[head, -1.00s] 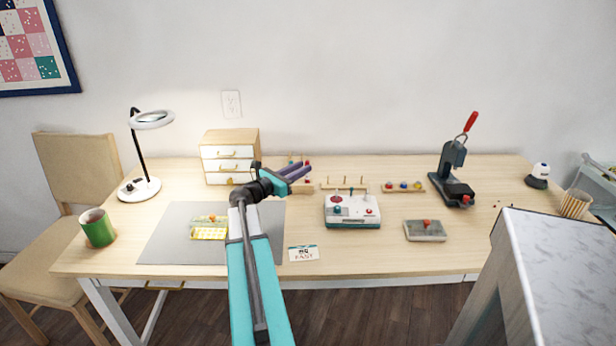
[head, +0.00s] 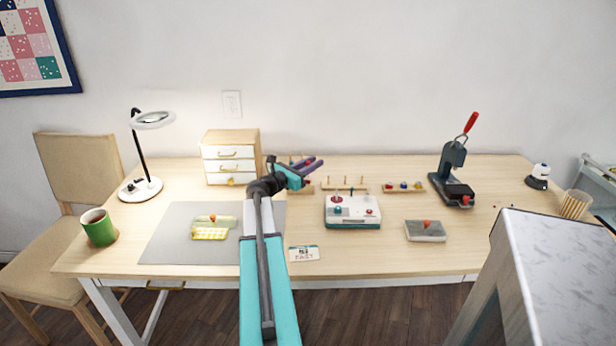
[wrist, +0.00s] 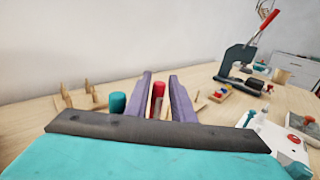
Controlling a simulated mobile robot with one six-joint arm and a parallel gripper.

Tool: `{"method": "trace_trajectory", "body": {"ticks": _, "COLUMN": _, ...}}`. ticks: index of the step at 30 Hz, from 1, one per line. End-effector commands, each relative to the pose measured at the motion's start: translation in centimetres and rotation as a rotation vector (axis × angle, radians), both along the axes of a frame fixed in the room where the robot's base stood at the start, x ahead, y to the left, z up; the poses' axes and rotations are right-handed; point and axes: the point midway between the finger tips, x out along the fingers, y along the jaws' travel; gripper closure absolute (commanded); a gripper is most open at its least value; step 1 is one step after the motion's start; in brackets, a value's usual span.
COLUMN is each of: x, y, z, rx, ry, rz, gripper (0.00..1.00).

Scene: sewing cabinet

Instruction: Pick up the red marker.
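The red marker (wrist: 157,92) stands upright in the wrist view, seen between the two purple fingers of my gripper (wrist: 163,92). The fingers are apart, with narrow gaps showing beside the marker; I cannot tell how deep between them it is. Its lower part is hidden by my gripper's body. A teal marker (wrist: 117,103) stands just left of the left finger. In the head view my gripper (head: 307,167) is over the back of the table, right of the drawer box, and largely covers the markers.
A pegged wooden rack (head: 345,187), a white-and-teal box with knobs (head: 352,211) and a dark press with a red handle (head: 452,175) stand to the right. The small drawer box (head: 231,166) is close on the left. The wall is behind.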

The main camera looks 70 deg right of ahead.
Motion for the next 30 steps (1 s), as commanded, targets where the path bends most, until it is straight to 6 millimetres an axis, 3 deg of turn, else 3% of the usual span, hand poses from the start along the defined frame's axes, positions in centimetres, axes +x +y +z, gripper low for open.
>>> {"method": "trace_trajectory", "body": {"ticks": 6, "x": -0.7, "y": -1.7, "z": 0.0, "rx": 0.0, "ry": 0.0, "rz": -0.001, "gripper": 0.78}}
{"method": "trace_trajectory", "body": {"ticks": 23, "x": -0.9, "y": -1.8, "z": 0.0, "rx": 0.0, "ry": 0.0, "rz": -0.001, "gripper": 0.78}}
{"method": "trace_trajectory", "body": {"ticks": 27, "x": -0.9, "y": -1.8, "z": 0.0, "rx": 0.0, "ry": 0.0, "rz": -0.001, "gripper": 0.98}}
{"method": "trace_trajectory", "body": {"ticks": 30, "x": -0.9, "y": -1.8, "z": 0.0, "rx": 0.0, "ry": 0.0, "rz": -0.002, "gripper": 1.0}}
